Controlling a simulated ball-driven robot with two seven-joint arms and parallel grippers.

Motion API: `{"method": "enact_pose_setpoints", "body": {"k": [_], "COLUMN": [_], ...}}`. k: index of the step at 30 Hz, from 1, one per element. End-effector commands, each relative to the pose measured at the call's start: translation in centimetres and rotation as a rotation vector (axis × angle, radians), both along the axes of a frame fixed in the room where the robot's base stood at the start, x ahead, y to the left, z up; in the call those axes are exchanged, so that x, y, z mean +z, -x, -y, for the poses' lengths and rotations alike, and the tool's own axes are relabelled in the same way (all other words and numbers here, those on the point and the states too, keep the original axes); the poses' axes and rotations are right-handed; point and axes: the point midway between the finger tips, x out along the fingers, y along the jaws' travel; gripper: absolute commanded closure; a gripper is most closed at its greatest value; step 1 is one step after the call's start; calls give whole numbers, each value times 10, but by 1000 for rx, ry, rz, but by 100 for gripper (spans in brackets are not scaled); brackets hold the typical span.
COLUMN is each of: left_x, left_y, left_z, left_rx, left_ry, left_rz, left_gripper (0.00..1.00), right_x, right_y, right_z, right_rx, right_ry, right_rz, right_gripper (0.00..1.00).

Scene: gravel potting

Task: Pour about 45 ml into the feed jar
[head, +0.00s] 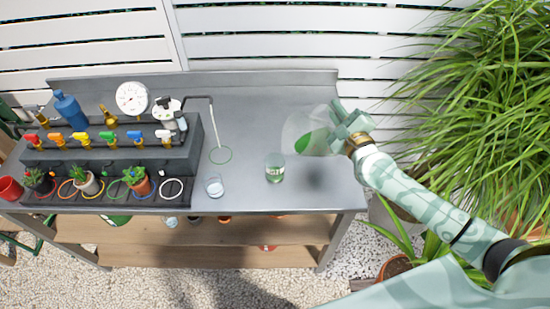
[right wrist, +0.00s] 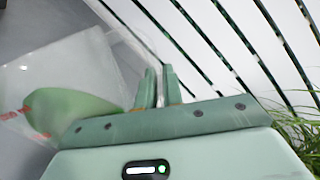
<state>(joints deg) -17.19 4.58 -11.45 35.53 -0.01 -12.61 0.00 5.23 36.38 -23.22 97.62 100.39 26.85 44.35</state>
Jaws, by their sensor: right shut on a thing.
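My right gripper (head: 343,132) is shut on a clear jug (head: 295,122) with green liquid (head: 308,143) in it. The jug is tilted and held above the bench, up and right of a small glass jar (head: 275,168). This jar stands upright, has pale marking on its front and shows green inside. I see no stream between jug and jar. In the right wrist view, the gripper's fingers (right wrist: 160,88) are closed at the jug's edge, and the green liquid (right wrist: 70,110) lies slanted in the jug. My left gripper is not in view.
A dark tap rack (head: 110,155) with coloured handles and small potted plants fills the left. Tall grass (head: 470,110) crowds the right.

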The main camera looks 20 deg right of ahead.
Motion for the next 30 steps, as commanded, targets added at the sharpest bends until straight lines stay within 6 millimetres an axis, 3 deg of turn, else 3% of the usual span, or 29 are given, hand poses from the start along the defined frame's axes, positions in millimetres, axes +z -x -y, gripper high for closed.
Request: {"method": "enact_pose_setpoints", "body": {"k": [30], "left_x": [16], "left_y": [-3], "left_z": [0], "left_rx": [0], "left_ry": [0], "left_rz": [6], "left_gripper": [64], "right_x": [14], "right_y": [0], "right_z": [-10], "right_rx": [-1], "right_ry": [88], "right_rz": [7], "right_gripper": [100]}}
